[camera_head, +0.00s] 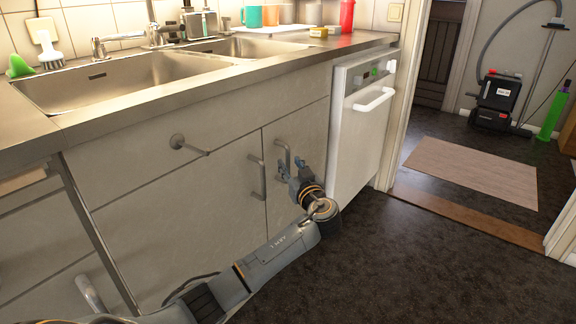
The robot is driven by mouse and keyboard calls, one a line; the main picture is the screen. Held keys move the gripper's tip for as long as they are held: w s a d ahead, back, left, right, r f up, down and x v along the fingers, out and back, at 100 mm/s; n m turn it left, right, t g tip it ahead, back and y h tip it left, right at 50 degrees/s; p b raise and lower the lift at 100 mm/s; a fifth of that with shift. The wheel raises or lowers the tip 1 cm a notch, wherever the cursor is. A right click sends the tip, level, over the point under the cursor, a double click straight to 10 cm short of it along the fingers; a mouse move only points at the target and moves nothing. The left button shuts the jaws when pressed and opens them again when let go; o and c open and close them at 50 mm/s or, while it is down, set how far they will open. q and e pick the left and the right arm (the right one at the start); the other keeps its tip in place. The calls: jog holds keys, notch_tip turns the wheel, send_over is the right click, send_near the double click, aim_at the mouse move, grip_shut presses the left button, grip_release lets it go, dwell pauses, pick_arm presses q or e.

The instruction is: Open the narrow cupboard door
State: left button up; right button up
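The narrow cupboard door (309,137) is the pale panel under the counter, between the wider cupboard door and the white appliance. It looks shut. Its bar handle (281,148) stands upright near the door's left edge. My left gripper (289,164) is at the lower part of this handle, with its fingers spread apart. Whether the fingers touch the handle cannot be told. The gripper and wrist hide the handle's lower end and part of the door. My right gripper is not in view.
The wider cupboard door (200,215) with its own handle (257,177) is just left. The white appliance (360,120) with a bar handle stands close on the right. The steel counter edge (230,95) runs above. The dark floor (400,260) in front is clear.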

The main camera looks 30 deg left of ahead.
aim_at(288, 162)
pick_arm(q)
jog(key=shift+x, duration=1.55)
jog(key=shift+c, duration=0.2)
grip_shut()
